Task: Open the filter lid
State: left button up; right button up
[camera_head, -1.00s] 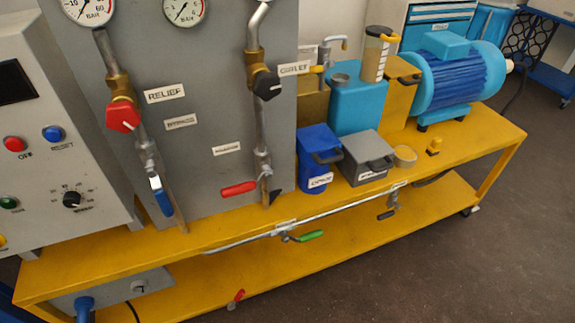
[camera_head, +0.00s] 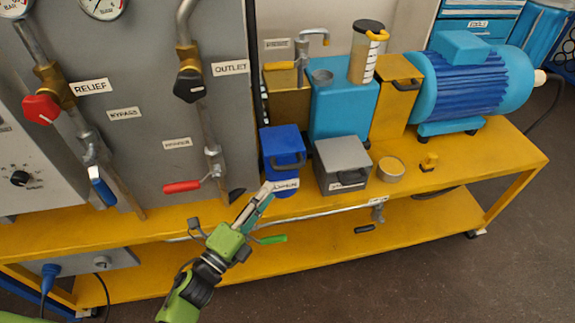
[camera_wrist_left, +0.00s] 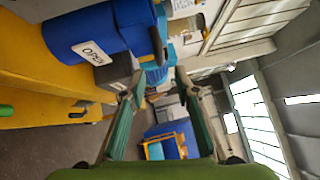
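No part carries a readable filter label, so I cannot tell for certain which lid is meant. A blue box with a lid and dark handle (camera_head: 283,150) stands on the yellow bench. Its white label seems to read "OPEN" in the left wrist view (camera_wrist_left: 98,38). A grey lidded box with a dark handle (camera_head: 341,160) stands to its right. Both lids look shut. My left gripper (camera_head: 262,193) is in front of the blue box, near its label. In the left wrist view (camera_wrist_left: 160,76) its fingers are apart with nothing between them. My right gripper is not in view.
A clear cylinder with a dark top (camera_head: 364,60) stands on a blue tank (camera_head: 340,108) behind. A blue motor (camera_head: 470,85) is at the right. A pipe with a green-handled valve (camera_head: 271,239) runs along the bench front. A red lever (camera_head: 182,187) is on the left.

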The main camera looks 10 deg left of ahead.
aim_at(288, 168)
pick_arm(q)
jog(key=p+x, duration=0.1)
jog(key=x, duration=0.9)
jog(key=shift+w+d+f, duration=0.1)
jog(key=shift+w+d, duration=0.05)
jog(key=shift+w, duration=0.05)
grip_shut()
